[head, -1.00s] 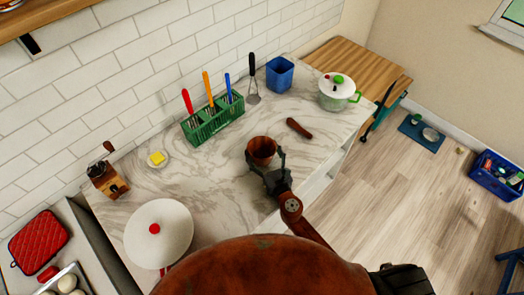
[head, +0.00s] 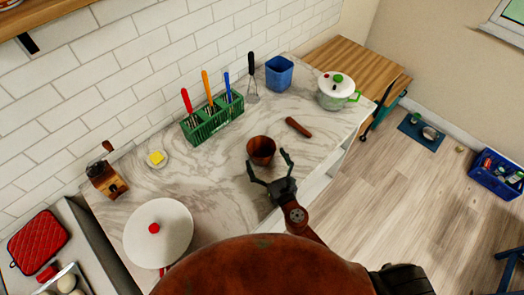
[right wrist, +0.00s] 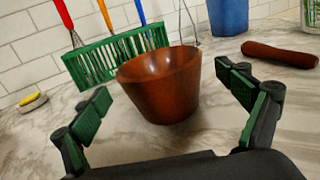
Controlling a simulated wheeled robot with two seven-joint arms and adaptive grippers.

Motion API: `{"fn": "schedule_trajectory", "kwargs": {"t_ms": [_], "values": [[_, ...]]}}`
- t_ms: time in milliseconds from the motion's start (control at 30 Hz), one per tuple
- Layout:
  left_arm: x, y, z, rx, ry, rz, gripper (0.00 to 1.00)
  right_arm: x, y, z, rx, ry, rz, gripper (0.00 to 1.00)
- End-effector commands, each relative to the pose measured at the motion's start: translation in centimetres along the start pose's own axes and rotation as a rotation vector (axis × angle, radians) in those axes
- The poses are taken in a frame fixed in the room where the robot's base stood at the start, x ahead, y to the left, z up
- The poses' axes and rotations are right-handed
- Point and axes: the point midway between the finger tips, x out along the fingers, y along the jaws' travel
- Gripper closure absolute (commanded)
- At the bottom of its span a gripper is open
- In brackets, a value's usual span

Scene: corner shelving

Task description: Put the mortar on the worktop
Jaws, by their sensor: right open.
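The mortar (head: 261,150) is a reddish-brown wooden cup standing upright on the marble worktop (head: 215,170). It also shows in the right wrist view (right wrist: 160,88), beyond my fingers. My right gripper (head: 269,166) is open and empty, with its fingertips spread on the near side of the mortar. In the right wrist view my right gripper (right wrist: 170,98) shows a finger at each side, apart from the mortar. A brown wooden pestle (head: 298,127) lies on the worktop to the right of the mortar. My left gripper is not in view.
A green cutlery rack (head: 213,122) stands behind the mortar, with a blue container (head: 279,73) and a white-green pot (head: 337,90) to the right.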

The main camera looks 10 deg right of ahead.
Motion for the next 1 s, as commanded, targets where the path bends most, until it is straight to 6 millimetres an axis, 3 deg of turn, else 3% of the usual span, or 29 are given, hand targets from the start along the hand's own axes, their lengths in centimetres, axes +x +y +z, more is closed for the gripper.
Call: {"fn": "schedule_trajectory", "kwargs": {"t_ms": [200, 400, 1000], "values": [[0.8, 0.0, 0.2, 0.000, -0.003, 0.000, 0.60, -4.8, -0.1, -0.3, 0.001, 0.003, -0.001, 0.07], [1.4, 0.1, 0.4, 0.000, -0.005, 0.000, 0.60, -7.3, 0.0, -0.2, 0.002, 0.002, 0.000, 0.07], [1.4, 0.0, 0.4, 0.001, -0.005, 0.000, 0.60, -8.0, 0.0, 0.0, 0.001, -0.001, 0.000, 0.07]]}}
